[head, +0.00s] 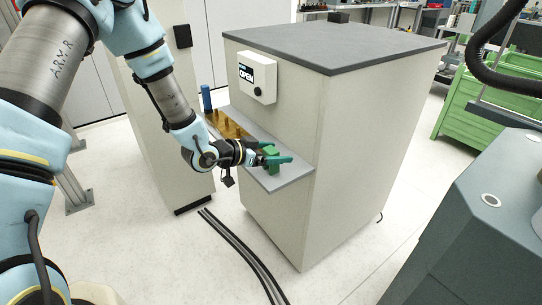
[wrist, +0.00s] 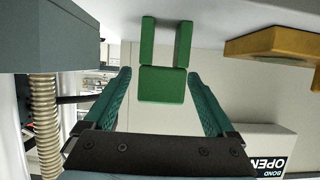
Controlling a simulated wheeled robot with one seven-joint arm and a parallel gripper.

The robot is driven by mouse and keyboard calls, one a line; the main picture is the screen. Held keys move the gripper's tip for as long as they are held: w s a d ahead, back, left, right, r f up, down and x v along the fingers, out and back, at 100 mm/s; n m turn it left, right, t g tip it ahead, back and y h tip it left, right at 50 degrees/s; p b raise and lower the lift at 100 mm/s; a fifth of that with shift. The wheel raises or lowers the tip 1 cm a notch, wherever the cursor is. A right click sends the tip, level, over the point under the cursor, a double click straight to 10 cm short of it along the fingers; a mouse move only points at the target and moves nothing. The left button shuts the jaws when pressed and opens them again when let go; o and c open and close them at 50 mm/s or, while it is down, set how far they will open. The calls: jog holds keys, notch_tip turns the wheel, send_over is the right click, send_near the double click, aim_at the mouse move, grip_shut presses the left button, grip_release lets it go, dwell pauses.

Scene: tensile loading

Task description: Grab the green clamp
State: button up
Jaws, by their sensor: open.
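The green clamp (wrist: 162,84) shows in the wrist view as a block with two parallel prongs. Its block end lies between the two teal fingers of my gripper (wrist: 160,76), with a visible gap on each side. The fingers are open and hold nothing. In the head view my gripper (head: 277,160) is over the right end of a grey shelf, at the green clamp (head: 272,168). The fingers partly hide the clamp there.
The grey shelf (head: 270,183) juts from a pale cabinet (head: 365,150) with a dark top. A brass-coloured fixture (head: 226,124) and a blue cylinder (head: 206,98) stand left of my gripper. An "OPEN" panel (head: 257,77) is above. Dark cables (head: 240,250) cross the floor.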

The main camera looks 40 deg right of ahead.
jog(key=shift+x, duration=0.85)
jog(key=shift+c, duration=0.2)
grip_shut()
